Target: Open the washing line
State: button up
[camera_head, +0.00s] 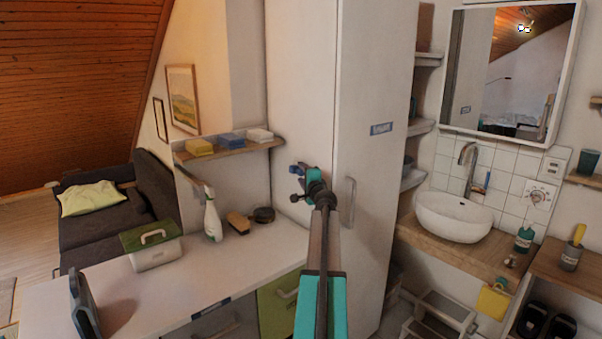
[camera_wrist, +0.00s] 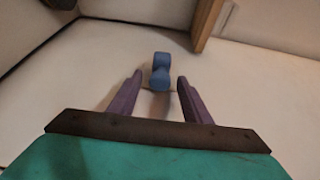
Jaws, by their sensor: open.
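A small blue knob-like piece (camera_wrist: 160,70) stands out from a pale wall in the wrist view. It may be the pull of the washing line, but no line or cord can be made out. My gripper (camera_wrist: 158,82) is open, with its two purple fingers on either side of the piece and a gap visible on each side. The piece is just ahead of and between the fingertips. In the head view, my gripper (camera_head: 298,184) is in front of the wall by the tall white cabinet, and my wrist partly hides what is there.
A tall white cabinet (camera_head: 374,90) with a vertical handle stands just right of my gripper. Below is a white counter (camera_head: 175,292) with a spray bottle (camera_head: 212,217), a brush (camera_head: 238,222) and a green-lidded box (camera_head: 152,247).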

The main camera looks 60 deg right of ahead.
jog(key=shift+x, duration=0.9)
jog(key=shift+a, duration=0.1)
grip_shut()
